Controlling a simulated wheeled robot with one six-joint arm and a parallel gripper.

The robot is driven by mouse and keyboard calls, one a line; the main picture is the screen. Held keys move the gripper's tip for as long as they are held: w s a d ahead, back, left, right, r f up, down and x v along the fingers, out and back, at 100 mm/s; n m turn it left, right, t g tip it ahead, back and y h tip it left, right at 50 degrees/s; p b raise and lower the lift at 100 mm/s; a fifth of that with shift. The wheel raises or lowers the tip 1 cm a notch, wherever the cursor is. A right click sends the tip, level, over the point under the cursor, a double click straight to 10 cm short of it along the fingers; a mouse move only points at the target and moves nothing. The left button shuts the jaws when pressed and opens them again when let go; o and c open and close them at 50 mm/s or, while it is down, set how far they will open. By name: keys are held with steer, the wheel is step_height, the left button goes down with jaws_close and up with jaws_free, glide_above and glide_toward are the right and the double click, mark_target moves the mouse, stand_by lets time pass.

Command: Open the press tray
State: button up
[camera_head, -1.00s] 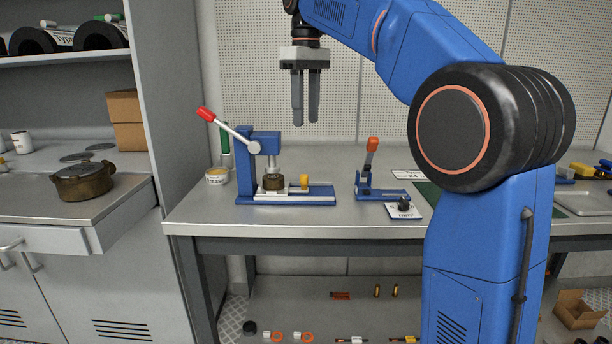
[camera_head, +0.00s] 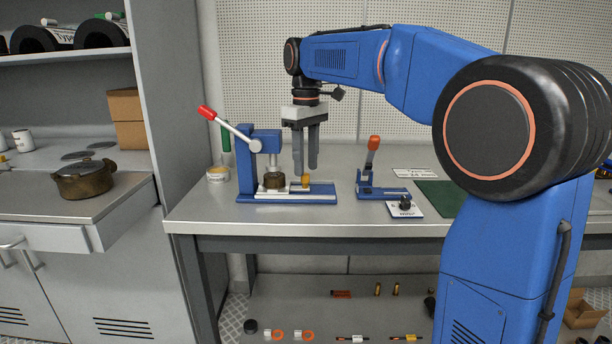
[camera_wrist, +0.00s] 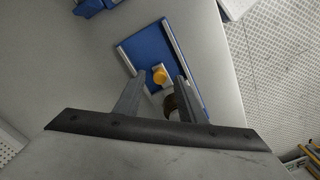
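The press (camera_head: 262,165) is blue, with a raised lever that ends in a red knob (camera_head: 206,112). It stands on the left part of the workbench. A dark round piece (camera_head: 274,181) sits under its ram, at the left of the tray (camera_head: 288,191), which lies between the rails of the blue base. The tray's yellow knob (camera_head: 306,178) is to the right. My gripper (camera_head: 306,170) points down, just above the yellow knob. In the wrist view the yellow knob (camera_wrist: 160,75) shows between my two spread fingers, which are apart and hold nothing.
A small blue fixture with an orange-tipped lever (camera_head: 371,170) stands to the right. A dial on a white plate (camera_head: 405,206) is beside it. A green bottle (camera_head: 225,141) and a round tub (camera_head: 217,174) are behind the press on the left. The bench front is clear.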

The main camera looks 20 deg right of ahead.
mark_target(306, 174)
steer(key=shift+f, duration=1.95)
jaws_close()
